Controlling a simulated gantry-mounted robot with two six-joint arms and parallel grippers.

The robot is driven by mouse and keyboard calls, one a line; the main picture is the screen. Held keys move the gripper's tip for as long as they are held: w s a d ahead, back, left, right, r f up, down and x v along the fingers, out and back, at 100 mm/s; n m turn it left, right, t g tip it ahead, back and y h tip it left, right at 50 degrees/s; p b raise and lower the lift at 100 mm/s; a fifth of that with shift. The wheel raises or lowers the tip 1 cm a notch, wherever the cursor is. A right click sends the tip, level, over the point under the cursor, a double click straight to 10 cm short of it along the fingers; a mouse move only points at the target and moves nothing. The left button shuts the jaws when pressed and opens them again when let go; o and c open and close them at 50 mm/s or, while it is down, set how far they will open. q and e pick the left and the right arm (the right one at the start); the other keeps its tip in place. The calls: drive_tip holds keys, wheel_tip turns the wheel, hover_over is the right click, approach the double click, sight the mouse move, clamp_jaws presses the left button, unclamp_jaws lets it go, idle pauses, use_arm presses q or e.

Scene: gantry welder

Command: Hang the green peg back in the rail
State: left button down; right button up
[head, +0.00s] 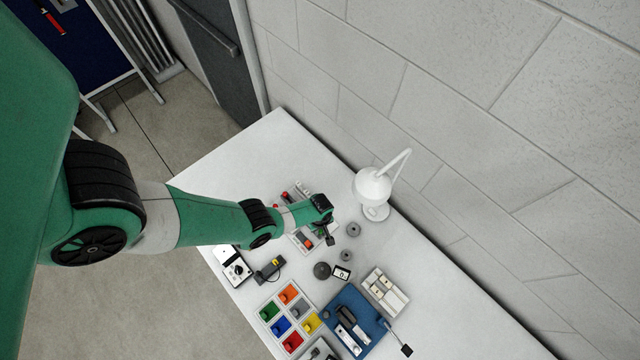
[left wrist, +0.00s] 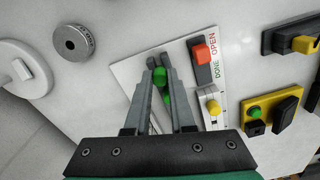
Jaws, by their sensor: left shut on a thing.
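The green peg (left wrist: 160,76) is between the fingertips of my left gripper (left wrist: 161,70), which is shut on it, in the left wrist view. The peg is over a white board (left wrist: 127,70) marked DONE and OPEN. I cannot tell whether the green peg touches the board. In the head view my left gripper (head: 328,234) is over the board's right part, and the green peg cannot be made out. My right gripper is in neither view.
A white lamp (head: 373,187) stands behind, by the wall. Grey discs (head: 352,229) lie right of the board. A tray of coloured bins (head: 270,326), a blue mat (head: 373,320) and a black-and-yellow device (head: 270,268) are nearer the front. The table's far left corner is bare.

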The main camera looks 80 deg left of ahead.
use_arm(q)
drive_tip(key=shift+f, duration=0.15)
drive_tip(key=shift+f+b, duration=0.4)
drive_tip(key=shift+b, duration=0.15)
drive_tip(key=c, duration=0.7)
unclamp_jaws()
